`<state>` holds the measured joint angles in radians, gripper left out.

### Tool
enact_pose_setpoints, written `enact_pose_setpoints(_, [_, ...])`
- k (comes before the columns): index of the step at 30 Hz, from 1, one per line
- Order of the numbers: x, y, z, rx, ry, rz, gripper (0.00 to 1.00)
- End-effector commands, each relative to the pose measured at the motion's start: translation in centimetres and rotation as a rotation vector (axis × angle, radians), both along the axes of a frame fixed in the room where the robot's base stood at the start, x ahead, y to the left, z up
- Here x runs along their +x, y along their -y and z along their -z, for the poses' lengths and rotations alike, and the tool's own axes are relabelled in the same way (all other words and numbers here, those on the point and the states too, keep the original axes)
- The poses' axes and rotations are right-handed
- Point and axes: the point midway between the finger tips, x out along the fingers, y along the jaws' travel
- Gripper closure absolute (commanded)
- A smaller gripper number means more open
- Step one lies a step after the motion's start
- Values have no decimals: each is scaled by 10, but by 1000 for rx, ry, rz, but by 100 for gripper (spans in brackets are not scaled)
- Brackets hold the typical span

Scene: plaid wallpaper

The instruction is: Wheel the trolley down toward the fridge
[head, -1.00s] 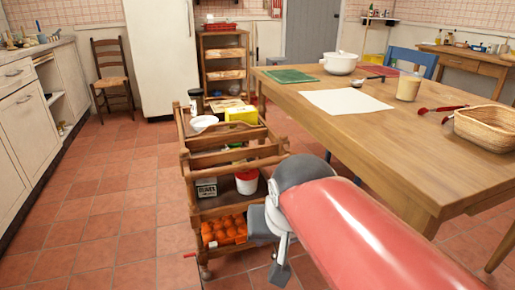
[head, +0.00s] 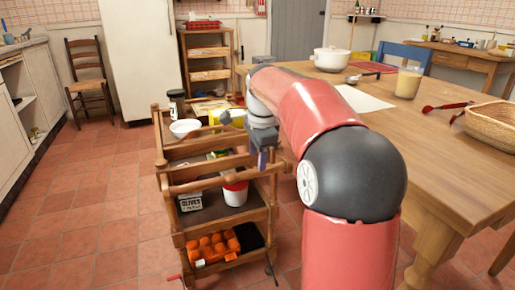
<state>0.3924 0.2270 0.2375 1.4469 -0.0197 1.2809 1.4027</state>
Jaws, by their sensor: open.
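The wooden trolley (head: 225,221) stands on the tiled floor left of the table. Its upper tray holds a white bowl (head: 185,128), a dark jar (head: 177,103) and a yellow box (head: 226,117). Its middle shelf holds an olives tin (head: 190,201) and a white tub (head: 236,194); orange items (head: 213,246) lie at the bottom. The white fridge (head: 152,60) stands at the back wall, beyond the trolley. My gripper (head: 248,139) is open over the trolley's right side, near its top rails. I cannot tell whether it touches the wood.
The large wooden table (head: 440,141) fills the right side. A wooden shelf rack (head: 184,77) stands right of the fridge, and a chair (head: 88,84) left of it. Open tiled floor (head: 95,185) lies left of the trolley, up to the cabinets.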

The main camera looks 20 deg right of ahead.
Motion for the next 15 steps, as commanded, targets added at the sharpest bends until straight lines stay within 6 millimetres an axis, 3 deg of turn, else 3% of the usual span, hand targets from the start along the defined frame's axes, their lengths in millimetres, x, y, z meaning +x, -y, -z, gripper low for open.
enact_pose_setpoints(6, [6,0,34,0,-2,0,52])
enact_pose_setpoints(15, [9,0,47,0,1,-1,52])
